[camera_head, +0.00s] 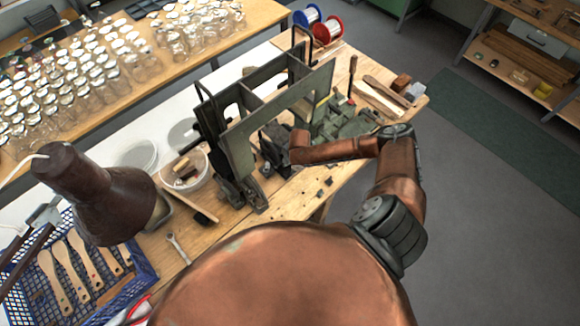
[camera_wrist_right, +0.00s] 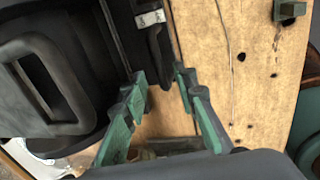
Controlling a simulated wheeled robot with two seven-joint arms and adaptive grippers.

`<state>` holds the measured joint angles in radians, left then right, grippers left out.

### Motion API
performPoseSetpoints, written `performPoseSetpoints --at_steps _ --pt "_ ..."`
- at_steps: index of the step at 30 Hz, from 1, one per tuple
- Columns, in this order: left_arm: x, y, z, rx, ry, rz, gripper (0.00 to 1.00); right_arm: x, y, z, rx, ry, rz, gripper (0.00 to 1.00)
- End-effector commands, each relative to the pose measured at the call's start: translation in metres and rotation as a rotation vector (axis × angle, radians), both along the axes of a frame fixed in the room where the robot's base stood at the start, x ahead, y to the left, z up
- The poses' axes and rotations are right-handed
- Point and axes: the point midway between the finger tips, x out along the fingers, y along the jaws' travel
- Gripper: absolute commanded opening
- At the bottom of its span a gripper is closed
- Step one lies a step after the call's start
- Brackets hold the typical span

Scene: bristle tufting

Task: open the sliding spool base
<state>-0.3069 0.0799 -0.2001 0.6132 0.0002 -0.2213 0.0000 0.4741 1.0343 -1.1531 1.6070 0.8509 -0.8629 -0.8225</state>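The tufting machine, a grey-green metal frame (camera_head: 240,142), stands on the wooden workbench in the head view. My right gripper (camera_head: 268,160) reaches in from the right at the machine's lower front; its fingers are small and dark there. In the right wrist view my right gripper (camera_wrist_right: 160,88) has its two green-padded fingers apart, with a gap between them. A black upright part with a silver band (camera_wrist_right: 156,45) is just beyond the fingertips, near the gap; I cannot tell whether they touch. A black piece with a rectangular opening (camera_wrist_right: 48,85) is at left. I cannot clearly pick out the sliding spool base. My left gripper is not in view.
Blue spool (camera_head: 307,16) and red spool (camera_head: 327,31) stand at the bench's back. A white bucket (camera_head: 186,188), a brush (camera_head: 192,206), a wrench (camera_head: 178,248) and a blue crate (camera_head: 143,264) lie left. A brown lamp (camera_head: 95,192) stands over the crate. Bare wood (camera_wrist_right: 207,65) lies right of the fingers.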

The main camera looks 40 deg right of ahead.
Motion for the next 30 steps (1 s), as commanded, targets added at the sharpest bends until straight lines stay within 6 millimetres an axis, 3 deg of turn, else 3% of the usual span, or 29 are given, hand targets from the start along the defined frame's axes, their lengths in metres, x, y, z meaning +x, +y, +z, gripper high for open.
performPoseSetpoints --at_steps 7,11,22,30 --pt "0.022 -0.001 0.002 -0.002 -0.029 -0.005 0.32 0.0 -0.001 -0.006 -0.001 0.001 -0.002 0.27" --pt "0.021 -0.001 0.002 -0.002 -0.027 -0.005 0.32 0.0 -0.001 -0.006 -0.001 0.001 -0.002 0.25" --pt "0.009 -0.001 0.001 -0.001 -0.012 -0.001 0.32 0.0 -0.001 -0.005 0.0 0.001 -0.003 0.0" --pt "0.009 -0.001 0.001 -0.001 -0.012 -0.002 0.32 0.0 -0.001 -0.005 0.0 0.001 -0.003 0.0"
